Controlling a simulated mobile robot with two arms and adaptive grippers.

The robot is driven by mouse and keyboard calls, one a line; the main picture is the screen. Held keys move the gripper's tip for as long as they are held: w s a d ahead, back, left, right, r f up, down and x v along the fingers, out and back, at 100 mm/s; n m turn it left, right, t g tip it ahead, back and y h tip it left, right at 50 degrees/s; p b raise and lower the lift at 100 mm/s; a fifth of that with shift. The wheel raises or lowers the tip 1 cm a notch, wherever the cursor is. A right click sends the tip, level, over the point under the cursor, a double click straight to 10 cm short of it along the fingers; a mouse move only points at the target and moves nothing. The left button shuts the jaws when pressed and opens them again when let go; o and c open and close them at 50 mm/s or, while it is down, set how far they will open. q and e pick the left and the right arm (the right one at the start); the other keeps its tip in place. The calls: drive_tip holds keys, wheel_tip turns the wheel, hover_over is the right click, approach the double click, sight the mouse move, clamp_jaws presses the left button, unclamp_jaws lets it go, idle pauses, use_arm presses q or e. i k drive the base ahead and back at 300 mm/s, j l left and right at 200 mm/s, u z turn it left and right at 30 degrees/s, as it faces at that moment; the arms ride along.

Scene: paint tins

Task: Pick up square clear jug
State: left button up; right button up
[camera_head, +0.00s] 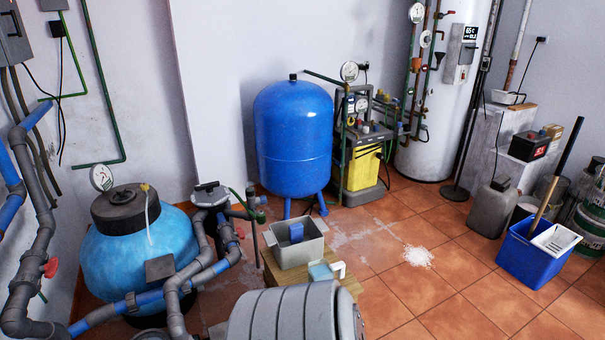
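A small squarish, pale blue clear container (321,271) with a white handle (338,269) at its right looks like the square clear jug. It stands on a wooden-topped stand (348,283), in front of a grey bin (295,251) with a blue object in it. The jug's lower part is partly hidden by a large grey ribbed drum shape in the foreground. Neither of my grippers is in view.
The ribbed grey drum shape (285,315) fills the bottom middle. A light blue tank with pipes (140,250) stands left, a blue pressure tank (293,135) behind. A blue bucket (530,255) stands right. Tiled floor (415,300) is free right of the stand, with white spilled powder (417,256).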

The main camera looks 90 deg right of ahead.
sight(320, 270)
drive_tip(key=z, duration=2.9)
